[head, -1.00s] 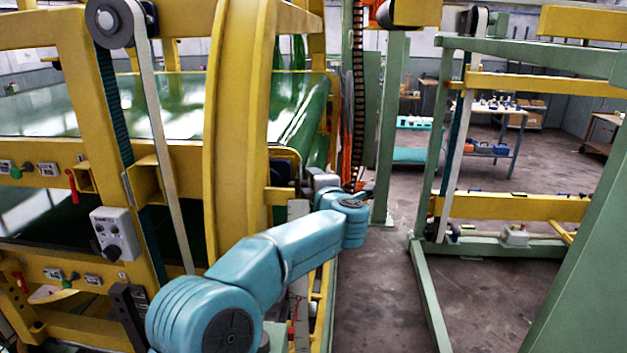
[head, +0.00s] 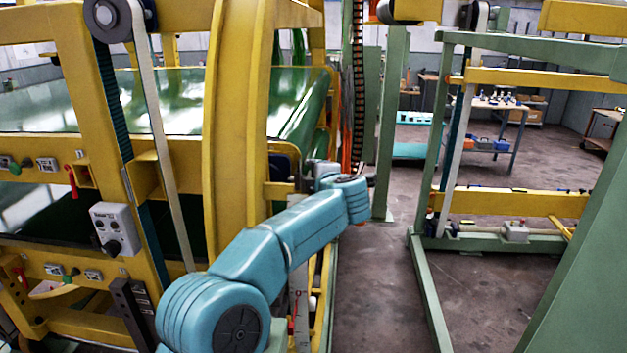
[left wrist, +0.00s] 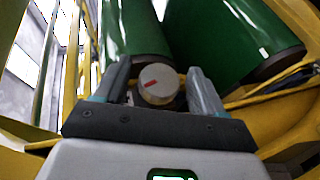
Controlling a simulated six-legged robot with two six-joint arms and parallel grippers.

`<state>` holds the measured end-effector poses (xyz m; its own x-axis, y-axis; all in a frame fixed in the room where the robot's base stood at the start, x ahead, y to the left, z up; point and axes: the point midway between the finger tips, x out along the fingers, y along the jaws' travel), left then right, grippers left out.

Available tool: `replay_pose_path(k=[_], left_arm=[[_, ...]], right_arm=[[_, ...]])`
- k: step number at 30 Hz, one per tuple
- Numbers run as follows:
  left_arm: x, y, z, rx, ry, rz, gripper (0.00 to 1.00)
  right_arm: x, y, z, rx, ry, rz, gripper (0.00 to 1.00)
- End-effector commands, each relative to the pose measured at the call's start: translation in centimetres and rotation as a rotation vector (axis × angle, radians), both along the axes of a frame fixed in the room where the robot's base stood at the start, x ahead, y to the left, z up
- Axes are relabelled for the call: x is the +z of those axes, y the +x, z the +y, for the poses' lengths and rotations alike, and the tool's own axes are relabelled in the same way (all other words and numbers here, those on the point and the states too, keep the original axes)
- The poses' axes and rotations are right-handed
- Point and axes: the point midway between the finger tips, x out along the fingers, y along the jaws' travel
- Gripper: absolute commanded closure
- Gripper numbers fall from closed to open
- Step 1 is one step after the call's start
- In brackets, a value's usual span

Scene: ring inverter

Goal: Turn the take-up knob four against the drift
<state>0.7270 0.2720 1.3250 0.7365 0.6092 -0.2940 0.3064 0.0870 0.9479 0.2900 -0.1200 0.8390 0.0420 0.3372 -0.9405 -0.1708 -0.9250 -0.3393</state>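A round pale knob (left wrist: 158,84) with a short red mark on its face shows in the left wrist view, in front of green rollers. The two fingers of my left gripper (left wrist: 160,88) stand on either side of it, with narrow gaps showing, so the gripper looks open around the knob. The red mark lies roughly level, left of the face's middle. I cannot read a number on the knob. In the head view my teal left arm reaches to the yellow frame's right end, where the grey gripper body (head: 322,169) is mostly hidden. My right gripper is not in view.
The yellow machine frame (head: 232,110) with belts and green rollers fills the left. A grey control box (head: 115,230) with a black knob hangs on it. A green post (head: 390,120) stands just right of my wrist. Open floor (head: 385,285) lies to the right.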

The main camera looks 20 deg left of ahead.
Motion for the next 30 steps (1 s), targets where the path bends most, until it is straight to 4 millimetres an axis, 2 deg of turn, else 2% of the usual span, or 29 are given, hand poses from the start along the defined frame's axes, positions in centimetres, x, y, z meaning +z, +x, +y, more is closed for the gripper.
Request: replay_pose_path(k=[8,11,24,30], left_arm=[[0.0,-0.1,-0.1,0.0,-0.001,-0.001,0.31],[0.2,-0.8,-0.7,0.0,-0.001,-0.002,0.31],[3.3,-8.8,-7.4,-0.004,0.0,-0.003,0.31],[4.3,-11.2,-9.4,-0.002,-0.001,-0.001,0.31]], right_arm=[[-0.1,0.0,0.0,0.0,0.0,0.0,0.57],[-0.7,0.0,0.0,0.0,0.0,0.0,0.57],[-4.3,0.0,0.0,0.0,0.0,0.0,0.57],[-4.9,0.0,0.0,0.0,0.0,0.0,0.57]])
